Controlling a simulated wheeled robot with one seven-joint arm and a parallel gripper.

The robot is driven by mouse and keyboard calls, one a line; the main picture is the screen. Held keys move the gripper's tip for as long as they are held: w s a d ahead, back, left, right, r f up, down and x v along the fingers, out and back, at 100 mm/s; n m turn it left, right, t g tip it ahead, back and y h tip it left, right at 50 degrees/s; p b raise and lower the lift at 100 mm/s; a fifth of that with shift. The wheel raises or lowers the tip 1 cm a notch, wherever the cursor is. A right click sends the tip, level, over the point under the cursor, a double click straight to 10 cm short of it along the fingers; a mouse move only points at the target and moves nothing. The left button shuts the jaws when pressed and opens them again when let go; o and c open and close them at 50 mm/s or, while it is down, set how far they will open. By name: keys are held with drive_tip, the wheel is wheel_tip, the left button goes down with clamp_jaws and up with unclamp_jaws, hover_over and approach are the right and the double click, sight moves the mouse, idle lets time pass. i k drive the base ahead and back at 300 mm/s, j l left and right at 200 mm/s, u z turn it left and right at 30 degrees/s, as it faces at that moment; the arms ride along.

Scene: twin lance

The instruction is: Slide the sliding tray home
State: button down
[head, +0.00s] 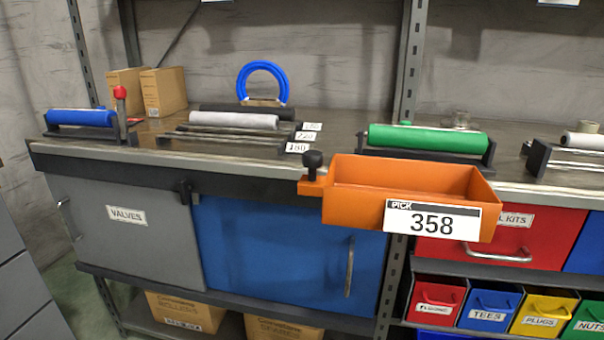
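The sliding tray appears to be the orange open-topped bin (345,205) right of centre in the head view. Its front carries a white label reading PICK 358. A black knob (313,162) stands on a small orange tab at its left end. The tray looks empty, though its floor is only partly visible. It sits in front of the counter edge, at the right end of a dark rail (110,172) along the counter's front. A small black catch (185,190) sits on the rail to the left. My gripper is not in view.
The counter (340,125) holds a blue roller (80,117), a green roller (428,138), cartons (164,90) and a blue hose coil (263,75). Below are a grey VALVES door (130,235), a blue door (270,250) with a protruding handle, and coloured bins (488,307). A metal post rises behind the tray.

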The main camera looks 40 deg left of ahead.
sight(444, 200)
drive_tip(key=u, duration=1.75)
